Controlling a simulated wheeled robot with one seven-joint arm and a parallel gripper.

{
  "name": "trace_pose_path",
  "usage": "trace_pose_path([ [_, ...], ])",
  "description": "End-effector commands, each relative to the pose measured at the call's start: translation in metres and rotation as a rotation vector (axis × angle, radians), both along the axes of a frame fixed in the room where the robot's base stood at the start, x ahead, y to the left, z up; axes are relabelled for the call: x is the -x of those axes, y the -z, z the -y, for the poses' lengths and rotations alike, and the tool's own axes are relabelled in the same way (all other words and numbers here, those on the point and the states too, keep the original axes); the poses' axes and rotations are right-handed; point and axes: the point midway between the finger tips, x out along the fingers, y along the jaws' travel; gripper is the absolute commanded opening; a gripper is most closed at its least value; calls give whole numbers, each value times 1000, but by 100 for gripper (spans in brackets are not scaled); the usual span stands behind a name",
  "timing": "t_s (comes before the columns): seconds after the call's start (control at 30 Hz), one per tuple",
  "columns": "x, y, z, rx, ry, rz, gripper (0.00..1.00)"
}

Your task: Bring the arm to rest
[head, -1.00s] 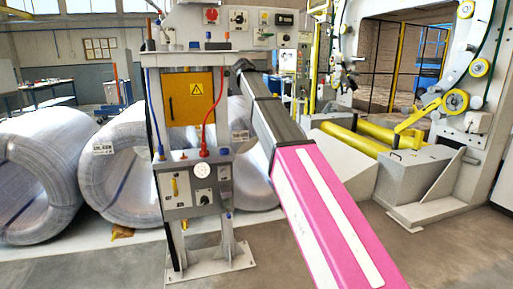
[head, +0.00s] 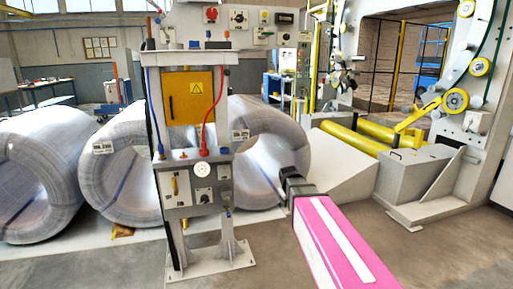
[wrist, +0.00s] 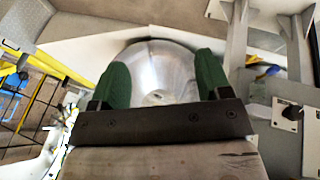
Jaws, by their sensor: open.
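My gripper (wrist: 163,66) shows in the wrist view as two green fingers standing apart on a dark bar. It is open. A pale, shiny rounded shape, probably a wrapped coil, shows between and beyond the fingers; I see no grip on it. In the head view my arm reaches up from the bottom right as a pink link with a white stripe, and its dark end is in front of the right-hand wrapped coil (head: 262,140). The fingers cannot be made out clearly there.
A control post (head: 193,185) with a yellow panel (head: 188,98) stands left of my arm. More wrapped coils (head: 113,180) lie behind it. The wrapping machine (head: 470,100) with yellow rollers (head: 350,139) stands at right. Bare floor lies in front.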

Motion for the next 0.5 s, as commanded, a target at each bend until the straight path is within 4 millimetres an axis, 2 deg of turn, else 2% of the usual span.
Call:
trace_pose_path([
  [0.03, 29, 20, 8, -32, 49, -42, 71],
  [0.2, 103, 73, 23, -142, 226, -180, 71],
  [0.3, 142, 96, 28, -194, 321, -252, 71],
  [0.4, 171, 111, 31, -232, 397, -307, 71],
  [0.5, 190, 120, 32, -255, 446, -344, 71],
])
